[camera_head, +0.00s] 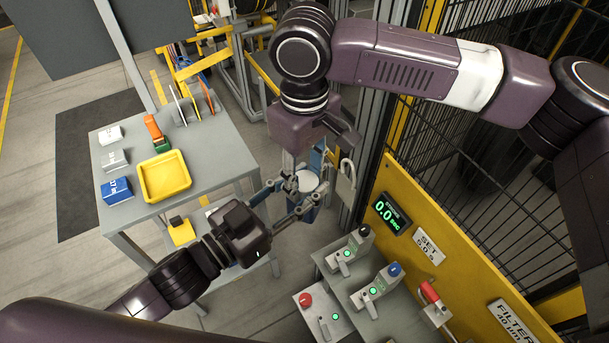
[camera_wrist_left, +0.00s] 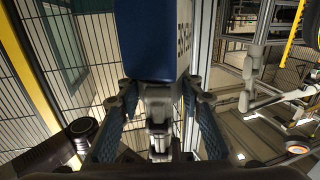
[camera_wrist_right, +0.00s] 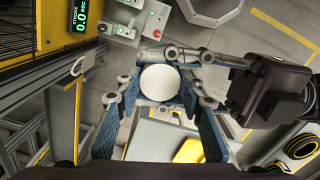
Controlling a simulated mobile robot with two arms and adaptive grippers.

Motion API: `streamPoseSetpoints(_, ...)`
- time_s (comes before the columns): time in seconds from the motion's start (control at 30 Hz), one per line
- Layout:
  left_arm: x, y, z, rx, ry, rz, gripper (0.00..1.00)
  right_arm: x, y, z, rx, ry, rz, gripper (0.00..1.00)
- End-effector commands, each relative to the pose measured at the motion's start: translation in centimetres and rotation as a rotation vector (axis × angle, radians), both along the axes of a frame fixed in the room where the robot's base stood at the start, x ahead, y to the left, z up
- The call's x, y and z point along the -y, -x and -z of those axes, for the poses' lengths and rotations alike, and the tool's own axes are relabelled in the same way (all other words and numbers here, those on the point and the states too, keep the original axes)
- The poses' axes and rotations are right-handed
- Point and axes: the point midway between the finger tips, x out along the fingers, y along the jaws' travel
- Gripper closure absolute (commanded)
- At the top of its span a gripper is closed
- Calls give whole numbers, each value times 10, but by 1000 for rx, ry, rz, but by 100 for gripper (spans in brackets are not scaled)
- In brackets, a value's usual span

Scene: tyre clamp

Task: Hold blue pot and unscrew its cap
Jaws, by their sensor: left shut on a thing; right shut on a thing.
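My left gripper (camera_head: 292,194) reaches in from the left and is shut on the pot's body. My right gripper (camera_wrist_right: 160,92) comes down from above and is shut on the round white cap (camera_wrist_right: 160,82), with fingers on both sides of it. The pot's body is hidden beneath the cap in the right wrist view. The cap's threads cannot be seen.
A yellow panel (camera_head: 440,240) with a display and levers stands at the right. A mesh fence (camera_head: 470,150) rises behind it, close to my right arm.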

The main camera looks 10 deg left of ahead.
Motion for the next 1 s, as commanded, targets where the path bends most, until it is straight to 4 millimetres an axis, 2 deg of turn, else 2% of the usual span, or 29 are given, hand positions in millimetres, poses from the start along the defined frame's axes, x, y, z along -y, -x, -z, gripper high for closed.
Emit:
streamPoseSetpoints(0.2,0,0,-1,2,1,1,100,1,0,0,1,3,-3,94)
streamPoseSetpoints(0.23,0,0,-1,2,1,1,100,1,0,0,1,3,-3,63)
streamPoseSetpoints(0.37,0,0,-1,2,1,1,100,1,0,0,1,2,-1,49)
streamPoseSetpoints(0.73,0,0,-1,3,1,1,100,0,-1,-5,2,0,1,48)
streamPoseSetpoints(1.0,0,0,-1,3,1,1,100,0,-1,-38,3,0,2,48)
